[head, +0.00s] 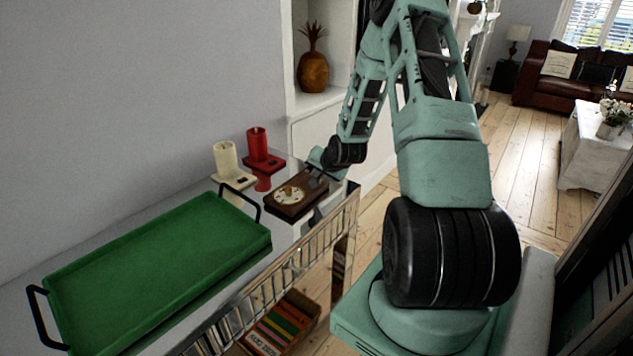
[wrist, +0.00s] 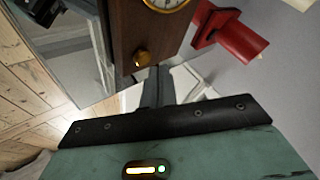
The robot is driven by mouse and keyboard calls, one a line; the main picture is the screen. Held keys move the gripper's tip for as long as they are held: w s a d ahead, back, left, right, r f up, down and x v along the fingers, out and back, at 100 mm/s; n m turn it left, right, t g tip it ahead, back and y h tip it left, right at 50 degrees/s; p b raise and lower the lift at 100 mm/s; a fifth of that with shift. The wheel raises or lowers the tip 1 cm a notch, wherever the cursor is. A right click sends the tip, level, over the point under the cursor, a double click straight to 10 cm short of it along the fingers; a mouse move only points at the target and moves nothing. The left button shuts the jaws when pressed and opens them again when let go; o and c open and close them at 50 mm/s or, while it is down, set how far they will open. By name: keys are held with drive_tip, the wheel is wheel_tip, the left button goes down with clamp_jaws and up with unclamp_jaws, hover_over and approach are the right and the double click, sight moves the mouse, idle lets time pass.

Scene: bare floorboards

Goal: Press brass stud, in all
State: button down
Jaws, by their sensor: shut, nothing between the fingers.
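The brass stud (wrist: 141,58) is a round knob on the side of a dark wooden clock (wrist: 136,24) in the wrist view. The clock lies on the sideboard in the head view (head: 312,194), its pale dial facing up. My gripper (wrist: 157,72) is shut and empty. Its dark fingertips are close beside the stud, just below and right of it in the wrist view; I cannot tell whether they touch. In the head view my gripper (head: 317,176) is at the clock's far right side, and the stud cannot be made out there.
A red candle on a holder (head: 262,150) and a cream candle (head: 228,162) stand behind the clock. The red one also shows in the wrist view (wrist: 236,38). A green tray (head: 160,265) fills the sideboard's near left. Open floor lies to the right.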

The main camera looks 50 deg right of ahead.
drive_tip(key=shift+f+b, duration=0.3)
drive_tip(key=shift+f, duration=0.15)
drive_tip(key=shift+f+b, duration=0.3)
drive_tip(key=shift+f, duration=0.1)
idle(0.7)
drive_tip(key=shift+r, duration=0.1)
idle(0.4)
drive_tip(key=shift+r+p, duration=0.7)
drive_tip(key=shift+r, duration=0.05)
wheel_tip(320, 180, up, 5)
drive_tip(key=p, duration=0.3)
drive_tip(key=shift+p, duration=0.4)
idle(0.4)
